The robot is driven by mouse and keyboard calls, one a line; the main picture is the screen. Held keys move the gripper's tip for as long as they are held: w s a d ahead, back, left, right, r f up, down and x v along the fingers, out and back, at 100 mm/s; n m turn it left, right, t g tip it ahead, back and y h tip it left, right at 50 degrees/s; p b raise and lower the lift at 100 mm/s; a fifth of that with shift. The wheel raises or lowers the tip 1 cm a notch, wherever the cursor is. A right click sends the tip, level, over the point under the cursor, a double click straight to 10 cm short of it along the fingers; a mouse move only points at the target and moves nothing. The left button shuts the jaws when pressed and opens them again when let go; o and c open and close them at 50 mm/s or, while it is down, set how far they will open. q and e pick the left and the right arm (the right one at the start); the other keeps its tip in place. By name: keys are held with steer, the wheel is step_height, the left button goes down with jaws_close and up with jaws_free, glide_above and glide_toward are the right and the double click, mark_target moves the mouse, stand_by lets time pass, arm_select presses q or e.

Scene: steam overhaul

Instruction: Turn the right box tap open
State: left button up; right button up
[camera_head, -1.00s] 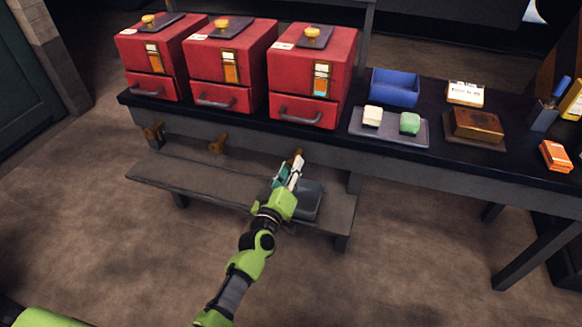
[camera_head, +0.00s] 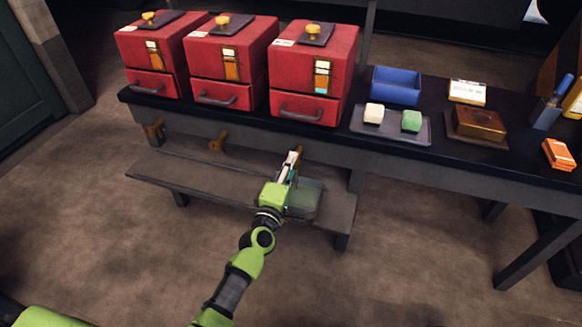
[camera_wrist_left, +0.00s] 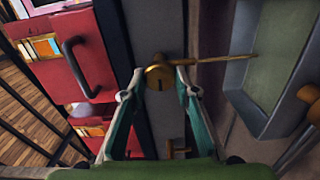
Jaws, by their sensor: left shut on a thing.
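The right red box (camera_head: 325,60) stands on the bench, with a grey handle on its drawer (camera_head: 303,107). Below it, the brass right tap (camera_head: 301,152) sticks out from the bench front, partly hidden by my gripper. My left gripper (camera_head: 292,160) is shut on this tap; in the left wrist view, its fingertips (camera_wrist_left: 159,78) sit on both sides of the brass tap (camera_wrist_left: 159,70). A thin golden-brown line (camera_wrist_left: 225,57) runs from the tap towards the grey tray (camera_wrist_left: 255,118); I cannot tell if it is a spout or liquid. My right gripper is out of view.
The middle tap (camera_head: 218,143) and left tap (camera_head: 153,130) hang under their boxes. The low shelf (camera_head: 190,177) carries the grey tray (camera_head: 322,190) under the right tap. A blue bin (camera_head: 396,85) and a tray (camera_head: 370,130) with two blocks stand on the bench. The floor in front is clear.

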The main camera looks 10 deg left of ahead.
arm_select(q)
steer(key=shift+n, duration=0.3)
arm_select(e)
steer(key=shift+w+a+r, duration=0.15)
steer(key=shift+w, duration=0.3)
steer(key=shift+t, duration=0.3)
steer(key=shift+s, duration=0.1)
arm_select(q)
steer(key=o, duration=1.1)
steer(key=shift+c, duration=0.2)
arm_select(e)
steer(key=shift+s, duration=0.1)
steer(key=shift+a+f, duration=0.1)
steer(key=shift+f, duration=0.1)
arm_select(q)
steer(key=s+a, duration=0.1)
steer(key=s, duration=1.1)
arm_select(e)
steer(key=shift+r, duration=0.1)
